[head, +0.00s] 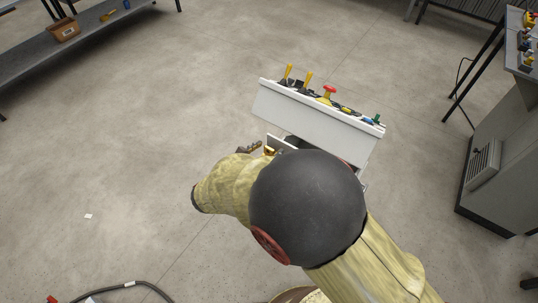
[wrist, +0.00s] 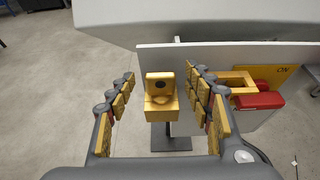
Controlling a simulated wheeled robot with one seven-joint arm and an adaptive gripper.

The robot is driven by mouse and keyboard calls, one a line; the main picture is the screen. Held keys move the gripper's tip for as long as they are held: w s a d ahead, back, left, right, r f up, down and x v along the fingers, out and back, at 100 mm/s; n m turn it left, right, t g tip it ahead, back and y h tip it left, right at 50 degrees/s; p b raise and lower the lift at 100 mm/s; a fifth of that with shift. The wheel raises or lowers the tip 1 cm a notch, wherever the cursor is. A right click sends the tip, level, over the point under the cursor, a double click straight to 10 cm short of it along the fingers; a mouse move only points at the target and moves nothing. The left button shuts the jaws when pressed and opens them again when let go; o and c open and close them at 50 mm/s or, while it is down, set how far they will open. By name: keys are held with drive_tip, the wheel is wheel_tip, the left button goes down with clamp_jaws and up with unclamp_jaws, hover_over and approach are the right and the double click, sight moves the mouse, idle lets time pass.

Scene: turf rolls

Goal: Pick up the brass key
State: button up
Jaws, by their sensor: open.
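A brass-coloured piece (wrist: 161,98), which I take for the brass key, shows in the wrist view. It has an upright plate with a dark round spot above a blocky lower part. It appears between the two open fingers of my gripper (wrist: 161,97); I see no contact, and the distance in depth is hard to tell. In the head view a small gold patch (head: 269,151) shows beside the console, and part of my gripper (head: 250,147) shows next to it. My arm hides most of that area.
A white console (head: 315,118) with levers and a red button stands just beyond my arm. In the wrist view a red-and-yellow fitting (wrist: 257,97) sits close beside the right finger. A grey cabinet (head: 497,155) stands right, a shelf (head: 85,40) upper left. The left floor is mostly clear.

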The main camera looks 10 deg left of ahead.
drive_tip(key=c, duration=0.3)
drive_tip(key=c, duration=1)
